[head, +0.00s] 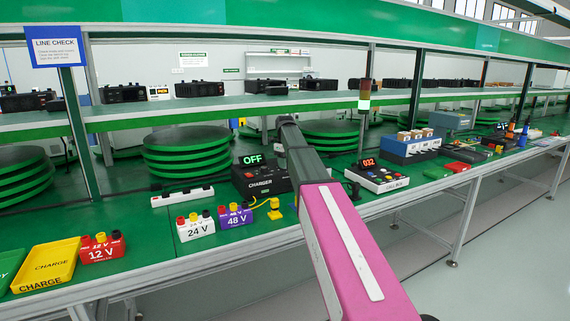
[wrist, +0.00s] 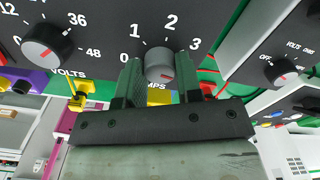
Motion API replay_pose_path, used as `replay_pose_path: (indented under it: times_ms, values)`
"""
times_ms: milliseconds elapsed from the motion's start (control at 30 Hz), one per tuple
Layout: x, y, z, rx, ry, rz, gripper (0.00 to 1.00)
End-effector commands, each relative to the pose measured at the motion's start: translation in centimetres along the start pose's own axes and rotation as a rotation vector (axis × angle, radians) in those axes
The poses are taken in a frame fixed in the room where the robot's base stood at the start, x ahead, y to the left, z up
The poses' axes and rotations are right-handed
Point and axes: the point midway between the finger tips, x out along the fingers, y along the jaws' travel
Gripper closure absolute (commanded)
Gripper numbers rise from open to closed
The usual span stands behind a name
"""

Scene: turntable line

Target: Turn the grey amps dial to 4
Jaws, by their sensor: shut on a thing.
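The black charger (head: 262,181) stands on the green bench in the head view, its display (head: 251,160) reading OFF. My arm hides part of it, and the amps dial cannot be made out there. In the wrist view the grey amps dial (wrist: 160,62) sits between the two fingers of my gripper (wrist: 161,82), which is shut on its sides. The numbers 0, 1, 2 and 3 show around it; no 4 is visible.
A multimeter-like box with a dial (wrist: 281,70) is on the right. White 24 V (head: 195,228) and purple 48 V (head: 235,217) blocks stand left of the charger. A box reading 032 (head: 378,178) stands right.

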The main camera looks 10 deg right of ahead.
Motion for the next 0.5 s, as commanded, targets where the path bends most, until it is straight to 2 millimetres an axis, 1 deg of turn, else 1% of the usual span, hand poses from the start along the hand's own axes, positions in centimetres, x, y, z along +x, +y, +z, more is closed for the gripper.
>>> replay_pose_path:
  times_ms: [300,333,367,400,500]
  values:
    - [-0.02,-0.02,0.01,0.002,0.000,-0.001,0.91]
    - [-0.02,-0.02,0.01,0.002,0.000,-0.001,0.58]
    - [-0.02,-0.02,0.01,0.002,0.000,-0.001,0.48]
    - [-0.02,-0.02,0.01,0.001,0.000,-0.001,0.42]
    - [-0.02,-0.01,0.01,0.001,0.000,0.000,0.42]
